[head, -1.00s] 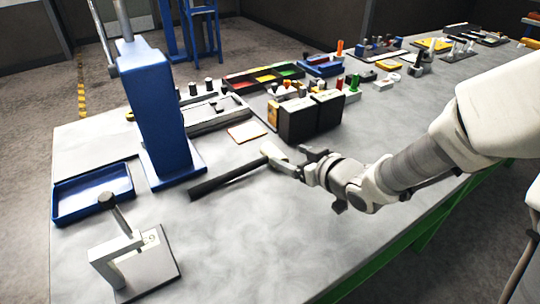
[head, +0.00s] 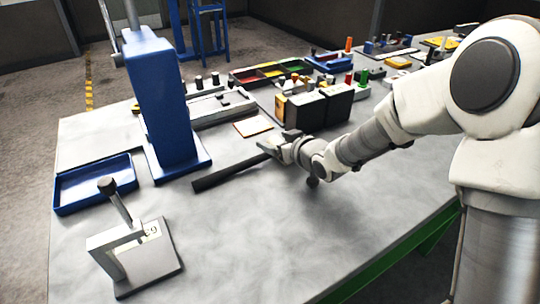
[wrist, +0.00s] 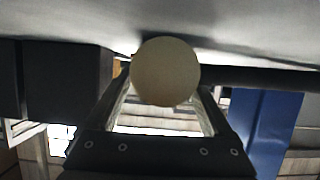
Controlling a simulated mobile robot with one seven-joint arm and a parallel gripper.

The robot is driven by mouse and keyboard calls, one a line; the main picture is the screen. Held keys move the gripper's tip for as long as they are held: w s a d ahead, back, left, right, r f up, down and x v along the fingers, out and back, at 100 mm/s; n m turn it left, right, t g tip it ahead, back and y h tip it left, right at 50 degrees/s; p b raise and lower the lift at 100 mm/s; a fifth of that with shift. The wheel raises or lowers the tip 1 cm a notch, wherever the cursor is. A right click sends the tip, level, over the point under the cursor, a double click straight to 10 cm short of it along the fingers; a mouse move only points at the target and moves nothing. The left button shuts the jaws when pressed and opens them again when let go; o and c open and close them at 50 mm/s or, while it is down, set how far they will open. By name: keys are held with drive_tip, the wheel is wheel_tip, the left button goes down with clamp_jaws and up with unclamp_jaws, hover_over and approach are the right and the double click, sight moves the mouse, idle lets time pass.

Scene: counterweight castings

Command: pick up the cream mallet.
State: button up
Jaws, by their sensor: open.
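The cream mallet lies on the grey workbench (head: 250,225). Its long black handle (head: 228,173) points to the lower left in the head view, and its cream head (head: 267,147) is at the handle's right end, partly covered by my gripper (head: 277,145). In the wrist view the mallet head shows as a round cream face (wrist: 165,70), with the dark handle (wrist: 275,77) running off to the right. My gripper (wrist: 165,95) is open, with one finger on either side of the head. I cannot tell whether the fingers touch it.
Black boxes (head: 318,108) stand just behind my gripper. A blue press column (head: 163,100) rises left of the handle. A blue tray (head: 97,185) and a small lever fixture (head: 140,260) are at the left. The front middle of the bench is clear.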

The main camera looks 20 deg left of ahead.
clamp_jaws()
idle(0.4)
idle(0.9)
drive_tip(key=shift+r, duration=0.15)
